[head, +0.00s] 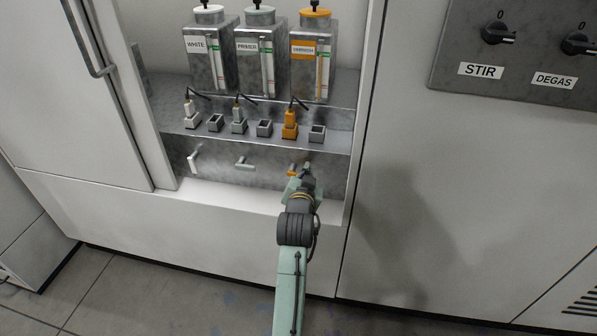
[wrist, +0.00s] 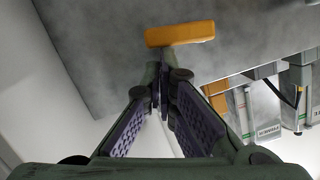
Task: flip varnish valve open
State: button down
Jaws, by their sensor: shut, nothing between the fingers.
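The orange varnish valve handle (head: 292,173) is on the metal panel below the shelf, partly hidden by my gripper in the head view. In the wrist view the orange handle (wrist: 180,33) is a short bar lying roughly crosswise, just beyond my fingertips. My gripper (head: 307,168) is at the handle; its fingers (wrist: 164,78) are shut with nothing between them. The tips are close to the handle's underside in the wrist picture; I cannot tell whether they touch. The varnish tank (head: 311,67) with an orange cap stands above.
A white valve handle (head: 195,161) and a grey-green one (head: 244,163) are to the left on the same panel. The shelf (head: 335,140) above holds several small sockets and nozzles. The cabinet's side wall (head: 362,130) is close on the right.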

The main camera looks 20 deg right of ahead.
notch_tip(320, 180, down, 6)
jog(key=m+t+b, duration=0.1)
jog(key=m, duration=0.2)
jog(key=m+t+y+b, duration=0.1)
jog(key=m+b, duration=0.1)
jog(key=m, duration=0.1)
jog(key=m+b, duration=0.2)
jog(key=m, duration=0.1)
jog(key=shift+r+t+y, duration=0.25)
jog(key=shift+t+y, duration=0.05)
jog(key=shift+t, duration=0.1)
jog(key=shift+w+a+f+m+t+b, duration=0.1)
jog(key=shift+f+m+t+b, duration=0.1)
jog(key=shift+m, duration=0.35)
jog(key=shift+w+a+f+m+t+b, duration=0.1)
jog(key=shift+f+m, duration=0.05)
jog(key=shift+m, duration=0.4)
jog(key=shift+a+f, duration=0.1)
jog(key=shift+w+a+f, duration=0.1)
jog(key=shift+f, duration=0.05)
